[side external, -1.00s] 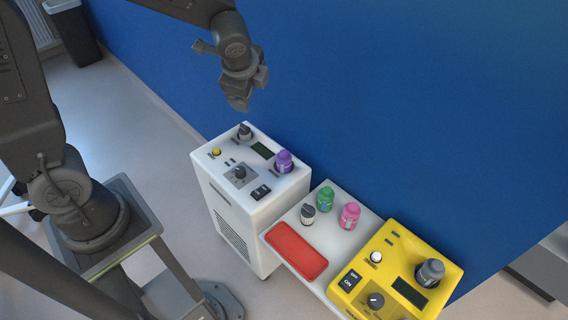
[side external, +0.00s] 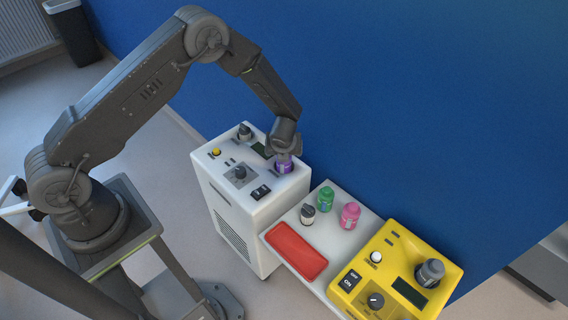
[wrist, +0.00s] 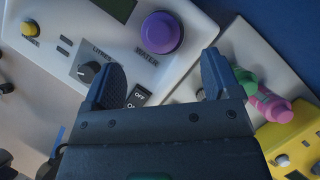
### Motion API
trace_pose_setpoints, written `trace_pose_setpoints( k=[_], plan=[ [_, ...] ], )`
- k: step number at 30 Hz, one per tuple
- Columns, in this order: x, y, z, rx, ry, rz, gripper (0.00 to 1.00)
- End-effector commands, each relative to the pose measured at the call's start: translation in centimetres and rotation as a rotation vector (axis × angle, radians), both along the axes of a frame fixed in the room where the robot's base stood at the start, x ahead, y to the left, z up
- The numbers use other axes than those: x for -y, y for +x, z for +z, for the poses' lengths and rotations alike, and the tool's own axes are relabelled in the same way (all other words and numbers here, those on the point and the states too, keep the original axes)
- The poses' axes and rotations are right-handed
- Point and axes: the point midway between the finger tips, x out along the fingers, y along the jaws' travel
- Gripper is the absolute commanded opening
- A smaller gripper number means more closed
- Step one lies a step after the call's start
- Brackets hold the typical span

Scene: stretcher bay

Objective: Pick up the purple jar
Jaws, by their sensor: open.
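The purple jar (side external: 283,165) stands upright on top of the white machine (side external: 234,233), near its right back edge. In the wrist view the purple jar (wrist: 161,33) is seen from above, ahead of the fingertips and roughly midway between them. My gripper (side external: 284,150) is just above the jar in the side view and covers its upper part. In the wrist view my gripper (wrist: 160,75) has its two fingers spread apart with nothing between them. Whether a finger touches the jar cannot be told.
To the right, a shelf holds a green jar (side external: 325,199), a pink jar (side external: 349,215), a dark-capped jar (side external: 308,215) and a red tray (side external: 296,250). A yellow machine (side external: 389,234) adjoins. A blue wall stands behind.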

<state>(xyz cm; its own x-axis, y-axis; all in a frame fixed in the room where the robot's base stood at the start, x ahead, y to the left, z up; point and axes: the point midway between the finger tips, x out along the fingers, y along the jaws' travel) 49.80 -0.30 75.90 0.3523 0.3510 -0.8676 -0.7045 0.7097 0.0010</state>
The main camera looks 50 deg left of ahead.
Motion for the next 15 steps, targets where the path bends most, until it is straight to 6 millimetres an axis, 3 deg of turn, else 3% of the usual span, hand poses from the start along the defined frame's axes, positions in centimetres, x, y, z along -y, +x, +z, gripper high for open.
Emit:
trace_pose_setpoints(
  k=[4,15],
  plan=[
    [-1.0,0.9,-2.3,-0.001,0.0,0.003,0.83],
    [-2.3,2.1,-5.2,-0.001,-0.001,0.006,0.83]
  ],
)
